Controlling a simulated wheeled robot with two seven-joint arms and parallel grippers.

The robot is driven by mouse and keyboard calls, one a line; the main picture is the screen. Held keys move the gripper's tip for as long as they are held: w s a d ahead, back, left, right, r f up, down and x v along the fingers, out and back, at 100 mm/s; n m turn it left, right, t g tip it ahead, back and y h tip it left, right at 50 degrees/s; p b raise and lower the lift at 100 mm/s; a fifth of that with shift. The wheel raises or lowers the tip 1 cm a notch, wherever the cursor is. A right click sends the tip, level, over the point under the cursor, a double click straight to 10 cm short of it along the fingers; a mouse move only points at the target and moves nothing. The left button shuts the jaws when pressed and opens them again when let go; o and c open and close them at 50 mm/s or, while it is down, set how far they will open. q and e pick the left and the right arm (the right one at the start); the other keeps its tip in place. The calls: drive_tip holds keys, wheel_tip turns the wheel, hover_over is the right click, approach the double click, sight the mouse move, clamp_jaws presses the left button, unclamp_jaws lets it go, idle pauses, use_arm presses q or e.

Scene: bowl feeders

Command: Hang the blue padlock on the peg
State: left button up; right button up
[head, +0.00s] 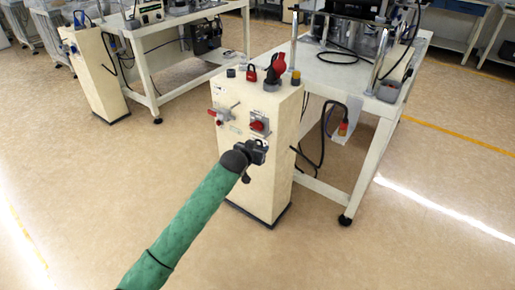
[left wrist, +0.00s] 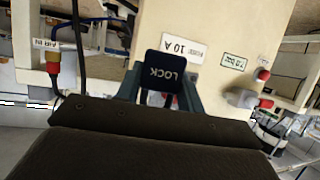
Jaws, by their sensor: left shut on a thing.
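My left gripper (head: 261,147) is in front of the cream cabinet (head: 268,185), below its red switch. In the left wrist view the gripper (left wrist: 160,88) is shut on a dark navy padlock (left wrist: 161,72) marked LOCK, which I take as the blue padlock. In the head view I cannot make out the padlock clearly from the dark gripper. A thin metal peg-like rod (head: 235,106) stands out from the cabinet front, above and left of the gripper. The right gripper is not in view.
A red padlock (head: 251,73) and a large red lever (head: 275,68) stand on the cabinet top. A red rotary switch (head: 259,125) and a red-handled valve (head: 220,114) are on its front. A white workbench (head: 350,90) stands behind. The floor in front is clear.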

sight(270, 139)
use_arm(q)
drive_tip(key=shift+p, duration=0.55)
idle(0.7)
drive_tip(key=shift+w+d, duration=0.75)
drive_tip(key=shift+w, duration=0.3)
drive_tip(key=shift+w+d, duration=0.75)
drive_tip(key=shift+w, duration=0.3)
idle(1.6)
drive_tip(key=shift+f+p, duration=0.3)
drive_tip(key=shift+p, duration=0.2)
idle(0.6)
drive_tip(key=o, duration=1.2)
drive_tip(key=shift+c, duration=0.2)
drive_tip(key=shift+o, duration=0.8)
drive_tip(key=shift+d, duration=0.1)
